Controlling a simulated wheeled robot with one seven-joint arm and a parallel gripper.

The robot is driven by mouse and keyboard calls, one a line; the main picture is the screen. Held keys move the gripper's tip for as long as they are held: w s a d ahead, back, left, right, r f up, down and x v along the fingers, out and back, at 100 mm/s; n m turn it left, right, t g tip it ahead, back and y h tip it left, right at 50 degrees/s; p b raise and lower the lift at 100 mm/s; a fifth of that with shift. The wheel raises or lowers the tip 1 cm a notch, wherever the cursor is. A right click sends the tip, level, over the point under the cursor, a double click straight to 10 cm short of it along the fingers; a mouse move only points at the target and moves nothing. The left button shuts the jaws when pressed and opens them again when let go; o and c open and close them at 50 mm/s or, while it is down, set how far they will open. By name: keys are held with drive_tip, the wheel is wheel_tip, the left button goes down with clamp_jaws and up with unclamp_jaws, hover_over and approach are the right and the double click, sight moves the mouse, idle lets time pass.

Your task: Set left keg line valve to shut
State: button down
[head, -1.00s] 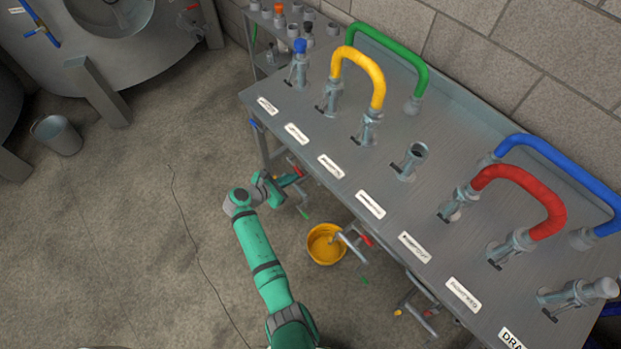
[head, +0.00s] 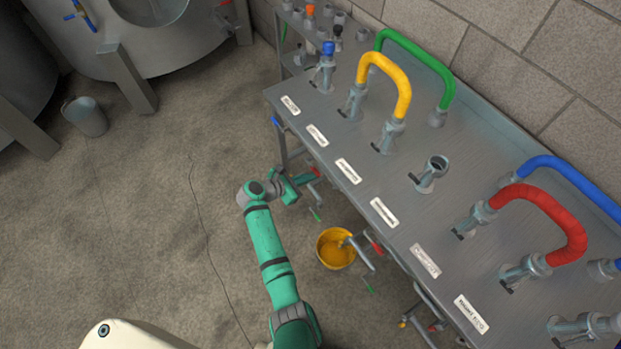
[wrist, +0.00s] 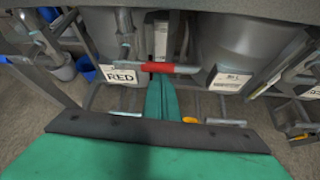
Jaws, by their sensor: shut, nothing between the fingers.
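A valve with a red lever (wrist: 170,67) on a grey pipe sits straight ahead in the wrist view, under the bench edge. Its lever lies roughly level across the picture. In the head view the red lever (head: 315,172) shows just past my gripper (head: 301,181). In the wrist view my gripper (wrist: 161,92) is shut and empty, its green fingertips just below or against the lever; I cannot tell whether they touch. No label naming this valve as the left keg line is readable.
The steel bench (head: 340,140) carries yellow, green, red and blue hoses. A yellow bucket (head: 335,250) stands below its front edge, near another red-handled valve (head: 375,246). Open floor lies to the left.

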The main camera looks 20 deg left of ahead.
drive_tip(key=shift+f, duration=0.1)
drive_tip(key=s+a+r, duration=0.1)
drive_tip(key=s+a, duration=0.4)
drive_tip(key=s, duration=0.2)
drive_tip(key=shift+s+a+r, duration=0.2)
drive_tip(key=shift+s, duration=0.1)
idle(0.3)
